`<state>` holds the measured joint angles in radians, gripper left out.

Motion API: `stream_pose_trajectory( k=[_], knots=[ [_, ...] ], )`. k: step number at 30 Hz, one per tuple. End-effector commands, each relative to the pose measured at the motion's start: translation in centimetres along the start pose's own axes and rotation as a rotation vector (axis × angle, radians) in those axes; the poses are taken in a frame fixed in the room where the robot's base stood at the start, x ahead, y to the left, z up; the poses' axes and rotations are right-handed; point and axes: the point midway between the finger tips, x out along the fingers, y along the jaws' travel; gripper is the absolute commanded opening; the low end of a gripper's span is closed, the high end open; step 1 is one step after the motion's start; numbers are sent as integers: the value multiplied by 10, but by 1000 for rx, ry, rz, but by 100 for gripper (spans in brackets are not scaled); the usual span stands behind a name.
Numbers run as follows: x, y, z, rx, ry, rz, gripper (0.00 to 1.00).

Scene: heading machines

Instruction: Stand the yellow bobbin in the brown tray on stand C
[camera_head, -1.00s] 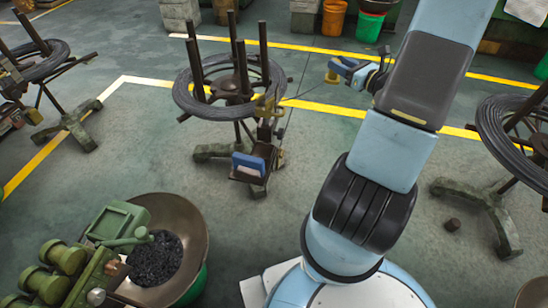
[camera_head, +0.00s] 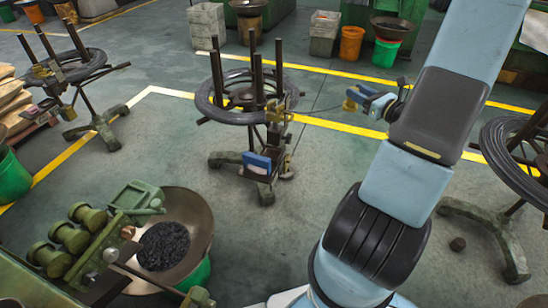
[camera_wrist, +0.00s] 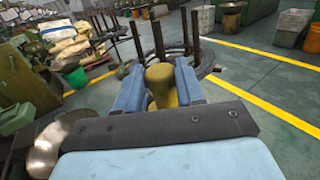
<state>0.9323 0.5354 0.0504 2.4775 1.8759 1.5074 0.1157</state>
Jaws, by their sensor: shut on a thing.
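The yellow bobbin (camera_wrist: 160,88) is between the two blue fingers of my gripper (camera_wrist: 158,90) in the wrist view. In the head view my gripper (camera_head: 362,98) is raised at the end of my arm, with the yellow bobbin (camera_head: 349,104) at its tip. A wire stand (camera_head: 245,105) stands to the left of it, with a coil and upright posts. The bobbin is apart from this tray. I cannot read a letter on the stand.
Another coil stand (camera_head: 70,72) is at far left and one more (camera_head: 510,150) at right, near my arm. A bowl of dark pieces (camera_head: 190,210) and green machinery are at lower left. Floor between the stands is clear.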

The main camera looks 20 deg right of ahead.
Motion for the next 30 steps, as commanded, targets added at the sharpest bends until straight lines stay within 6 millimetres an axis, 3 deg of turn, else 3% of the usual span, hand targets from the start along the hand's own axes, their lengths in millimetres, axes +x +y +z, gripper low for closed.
stream_pose_trajectory(
  k=[5,11,30],
  knots=[
    [-7,-7,-1,0,0,-17,4],
    [5,2,-20,3,4,19,4],
    [77,104,-141,4,7,274,4]
  ],
)
